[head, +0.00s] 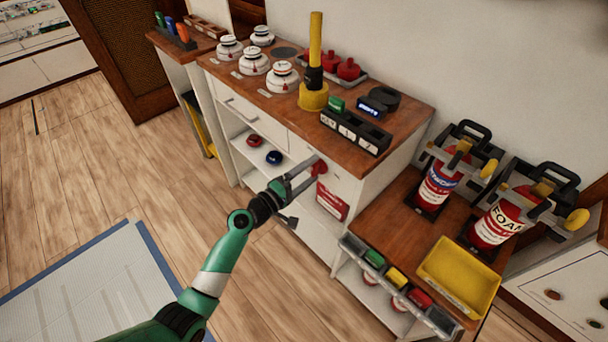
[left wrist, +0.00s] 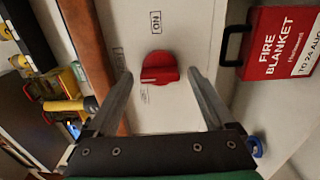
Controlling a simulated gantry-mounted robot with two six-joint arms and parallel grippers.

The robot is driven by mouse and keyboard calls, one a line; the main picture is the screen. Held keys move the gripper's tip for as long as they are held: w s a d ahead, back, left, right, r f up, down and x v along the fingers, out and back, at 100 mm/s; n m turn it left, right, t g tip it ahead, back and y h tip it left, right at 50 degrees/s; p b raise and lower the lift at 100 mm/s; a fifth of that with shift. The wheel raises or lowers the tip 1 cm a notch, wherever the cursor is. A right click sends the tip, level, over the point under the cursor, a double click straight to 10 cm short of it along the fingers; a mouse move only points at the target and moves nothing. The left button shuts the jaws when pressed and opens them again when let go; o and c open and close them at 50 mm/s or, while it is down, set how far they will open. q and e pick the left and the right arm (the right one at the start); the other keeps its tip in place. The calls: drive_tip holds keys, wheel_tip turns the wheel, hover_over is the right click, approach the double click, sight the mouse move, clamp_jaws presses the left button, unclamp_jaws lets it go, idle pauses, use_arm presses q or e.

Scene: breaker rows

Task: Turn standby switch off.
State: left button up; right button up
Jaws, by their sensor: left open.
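The switch is a red rotary knob (head: 319,168) on the white front of the cabinet, under the wooden top. In the left wrist view the red knob (left wrist: 158,67) has a ridge across its face. A label reading ON sits beside it, and other small labels around it are too small to read. My left gripper (head: 308,178) is open in front of the panel. In the left wrist view its fingers stand on either side of the knob, with a gap on each side; I cannot tell how far they are from the panel. My right gripper is out of view.
The wooden top (head: 290,107) holds white detectors and a yellow handle. To the right stand extinguishers (head: 438,185) and a yellow tray (head: 462,268). The floor in front is mostly clear.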

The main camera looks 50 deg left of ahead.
use_arm(q)
drive_tip(key=s+p, duration=0.1)
drive_tip(key=s, duration=1)
drive_tip(key=shift+s, duration=0.2)
